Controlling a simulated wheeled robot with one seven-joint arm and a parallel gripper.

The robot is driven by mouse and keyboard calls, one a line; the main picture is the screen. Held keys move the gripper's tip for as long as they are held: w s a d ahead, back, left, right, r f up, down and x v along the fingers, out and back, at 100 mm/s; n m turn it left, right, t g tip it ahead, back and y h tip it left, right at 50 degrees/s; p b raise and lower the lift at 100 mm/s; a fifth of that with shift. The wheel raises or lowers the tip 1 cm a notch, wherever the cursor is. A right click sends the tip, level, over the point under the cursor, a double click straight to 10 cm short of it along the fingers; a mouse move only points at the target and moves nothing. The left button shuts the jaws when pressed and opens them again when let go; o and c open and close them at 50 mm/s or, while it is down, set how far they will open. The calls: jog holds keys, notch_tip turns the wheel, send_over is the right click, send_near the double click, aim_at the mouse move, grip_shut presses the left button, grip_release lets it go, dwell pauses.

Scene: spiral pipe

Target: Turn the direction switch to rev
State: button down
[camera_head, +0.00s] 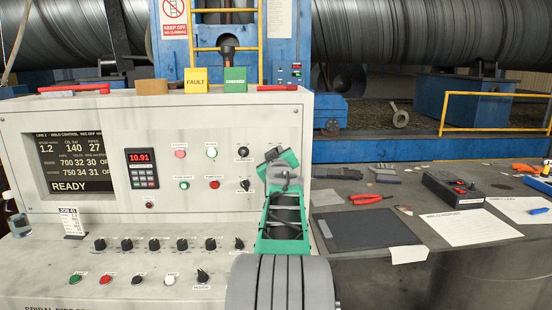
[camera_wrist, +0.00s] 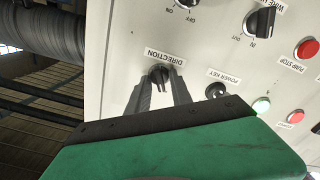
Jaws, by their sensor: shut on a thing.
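The direction switch (camera_wrist: 158,72) is a small black rotary knob on the cream panel, under the upside-down label DIRECTION in the wrist view. My gripper (camera_wrist: 160,82) is shut on it, with one grey finger on each side. The knob's setting cannot be read, since the fingers cover its surround. In the head view my green gripper (camera_head: 282,165) is at the right end of the console's upright face and hides the switch.
A black power key switch (camera_wrist: 215,90) sits close beside my fingers. The in/out wire knob (camera_wrist: 262,20) and red pump stop button (camera_wrist: 306,48) are farther off. In the head view, a dark table (camera_head: 350,190) with tools and papers stands right of the console (camera_head: 100,205).

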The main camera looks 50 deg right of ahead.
jog(key=shift+f, duration=0.15)
jog(key=c, duration=1.5)
grip_release()
jog(key=shift+a, duration=0.1)
jog(key=b+v, duration=0.1)
jog(key=v, duration=0.6)
jog(key=shift+s+a, duration=0.25)
